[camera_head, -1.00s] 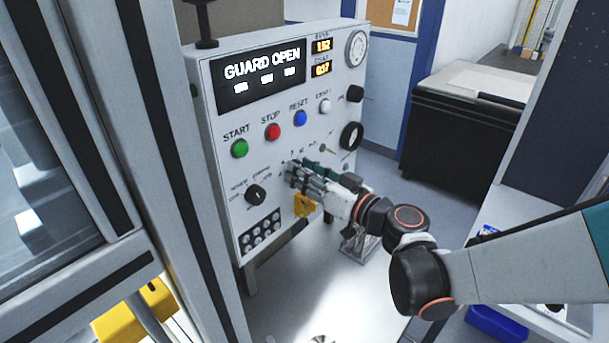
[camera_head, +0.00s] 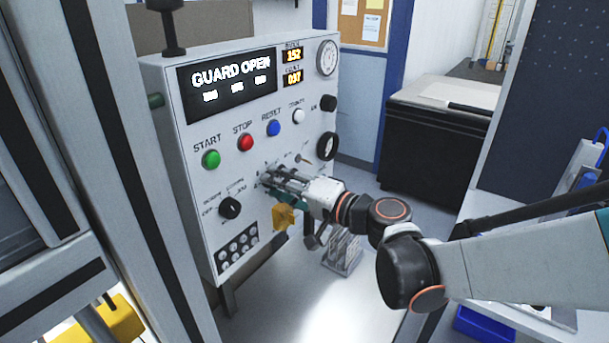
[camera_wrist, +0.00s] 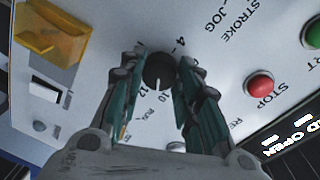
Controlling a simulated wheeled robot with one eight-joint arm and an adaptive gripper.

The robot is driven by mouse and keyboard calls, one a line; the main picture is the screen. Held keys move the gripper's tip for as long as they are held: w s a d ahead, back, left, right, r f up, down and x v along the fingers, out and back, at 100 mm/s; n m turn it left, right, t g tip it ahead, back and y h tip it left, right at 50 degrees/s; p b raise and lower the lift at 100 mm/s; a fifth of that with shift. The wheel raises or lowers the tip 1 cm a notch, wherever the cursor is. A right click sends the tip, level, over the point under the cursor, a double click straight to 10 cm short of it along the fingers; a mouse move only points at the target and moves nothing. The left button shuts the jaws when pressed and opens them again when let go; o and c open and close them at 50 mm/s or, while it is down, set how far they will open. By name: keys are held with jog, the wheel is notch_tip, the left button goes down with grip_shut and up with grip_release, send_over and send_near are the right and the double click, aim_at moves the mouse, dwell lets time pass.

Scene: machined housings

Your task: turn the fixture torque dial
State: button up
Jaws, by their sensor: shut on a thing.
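The torque dial is a small round black knob (camera_wrist: 159,71) with a white pointer line, ringed by printed numbers such as 4, 10 and 12 in the wrist view. My gripper (camera_head: 266,179) reaches the white control panel (camera_head: 200,265) below the coloured buttons in the head view. In the wrist view its two teal-lined fingers stand on either side of the knob, shut on it. In the head view the fingers hide the knob.
A black selector knob (camera_head: 229,207) sits left of my gripper. Green (camera_head: 211,159), red (camera_head: 245,142) and blue (camera_head: 274,128) buttons are above. A yellow guard (camera_head: 284,216) is just below my gripper. The display (camera_head: 228,86) reads GUARD OPEN.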

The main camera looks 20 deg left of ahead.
jog(key=m+b, duration=0.1)
jog(key=m, duration=0.4)
jog(key=shift+g, duration=0.4)
jog(key=shift+m, duration=0.3)
jog(key=o, duration=1.1)
jog(key=shift+w, duration=0.1)
